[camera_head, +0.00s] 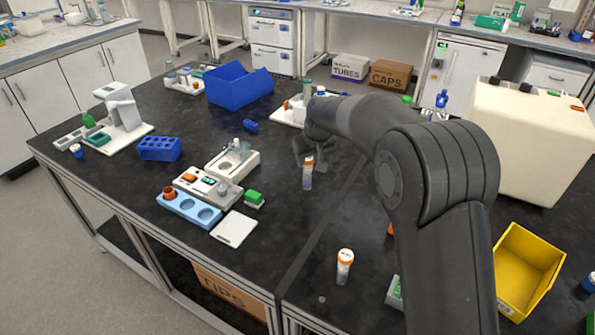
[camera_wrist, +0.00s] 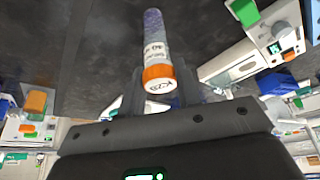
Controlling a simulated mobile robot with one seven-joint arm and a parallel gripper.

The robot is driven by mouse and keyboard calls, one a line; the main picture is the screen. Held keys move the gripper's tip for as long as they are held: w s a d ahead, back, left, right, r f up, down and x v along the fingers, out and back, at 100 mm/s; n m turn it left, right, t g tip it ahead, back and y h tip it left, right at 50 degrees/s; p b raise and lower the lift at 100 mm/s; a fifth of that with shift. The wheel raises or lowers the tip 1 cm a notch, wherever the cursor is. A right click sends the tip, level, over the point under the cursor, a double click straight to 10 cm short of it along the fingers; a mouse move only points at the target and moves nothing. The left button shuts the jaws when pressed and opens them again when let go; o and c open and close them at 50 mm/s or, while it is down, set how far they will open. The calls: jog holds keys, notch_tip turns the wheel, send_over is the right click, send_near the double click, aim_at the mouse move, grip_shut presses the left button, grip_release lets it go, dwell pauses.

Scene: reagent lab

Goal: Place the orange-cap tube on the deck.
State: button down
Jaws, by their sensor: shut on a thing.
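My gripper (camera_head: 308,162) is shut on an orange-cap tube (camera_head: 308,178), held above the black bench. In the wrist view the tube (camera_wrist: 154,42) sits between the gripper fingers (camera_wrist: 158,88), its orange cap toward the camera and its body pointing away. A second orange-cap tube (camera_head: 345,268) stands upright on the bench nearer the front. Several devices and plates lie to the left of the held tube; I cannot tell which one is the deck. A light-blue tray (camera_head: 190,209) with round wells and a flat white plate (camera_head: 234,229) are among them.
A white device with a small screen (camera_head: 207,186), a white holder (camera_head: 232,165) and a green-topped block (camera_head: 254,199) stand left of the gripper. A blue tube rack (camera_head: 160,148), blue bin (camera_head: 239,86), yellow bin (camera_head: 527,268) and large cream box (camera_head: 533,137) surround them.

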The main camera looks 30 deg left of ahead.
notch_tip(320, 180, down, 6)
jog(key=a, duration=0.2)
jog(key=shift+s+a+r, duration=0.2)
jog(key=shift+a+r, duration=0.05)
jog(key=shift+f, duration=0.15)
jog(key=c, duration=1.1)
grip_release()
jog(key=shift+o, duration=0.2)
jog(key=v, duration=1.2)
